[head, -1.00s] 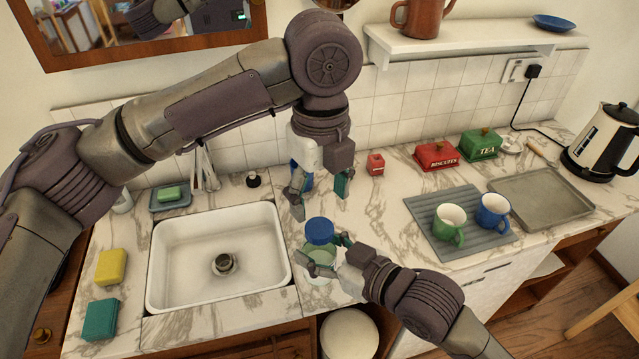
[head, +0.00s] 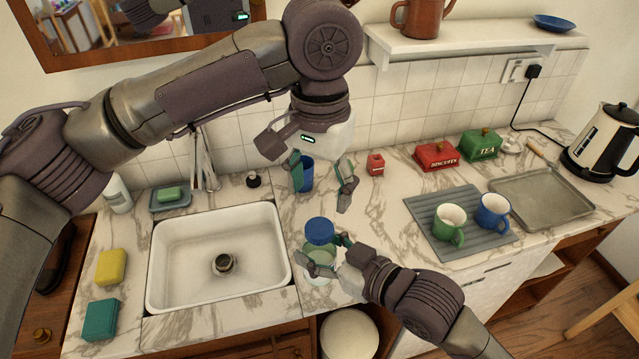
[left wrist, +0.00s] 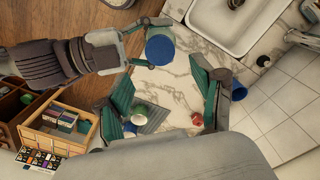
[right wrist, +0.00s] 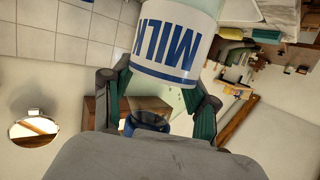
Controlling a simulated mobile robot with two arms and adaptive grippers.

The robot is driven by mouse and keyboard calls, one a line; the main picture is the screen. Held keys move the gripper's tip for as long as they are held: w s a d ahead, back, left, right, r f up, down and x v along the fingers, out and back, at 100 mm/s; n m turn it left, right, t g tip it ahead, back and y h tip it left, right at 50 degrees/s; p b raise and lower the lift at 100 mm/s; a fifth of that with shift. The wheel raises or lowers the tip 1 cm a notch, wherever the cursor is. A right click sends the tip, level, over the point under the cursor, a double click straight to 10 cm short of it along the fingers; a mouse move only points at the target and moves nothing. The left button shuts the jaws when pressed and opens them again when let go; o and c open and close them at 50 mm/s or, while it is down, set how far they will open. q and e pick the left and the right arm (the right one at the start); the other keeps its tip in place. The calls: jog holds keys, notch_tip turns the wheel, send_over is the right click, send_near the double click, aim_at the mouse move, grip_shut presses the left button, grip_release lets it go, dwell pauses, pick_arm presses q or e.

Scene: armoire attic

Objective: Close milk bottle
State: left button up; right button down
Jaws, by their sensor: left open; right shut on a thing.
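A blue cap (head: 320,231) sits on top of the bottle; I cannot tell how tightly. The cap also shows in the left wrist view (left wrist: 160,48). My right gripper (head: 322,252) is shut around the bottle's upper part, just below the cap. My left gripper (head: 321,198) is open and empty, above and behind the cap, with its fingers pointing down and apart from it.
A white sink (head: 165,270) is on the left. A blue cup (head: 305,178) stands behind the left gripper. A grey mat (head: 425,214) with green and blue mugs lies on the right. Red and green tins stand along the wall. The counter between bottle and mat is clear.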

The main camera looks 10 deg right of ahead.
aim_at(319, 228)
dwell(0.3)
pick_arm(q)
jog(key=shift+f, duration=4.05)
jog(key=shift+c, duration=0.2)
jog(key=c, duration=1.2)
jog(key=m, duration=1.2)
jog(key=o, duration=1.4)
jog(key=shift+r, duration=0.1)
notch_tip(319, 228, up, 12)
jog(key=shift+f, duration=0.1)
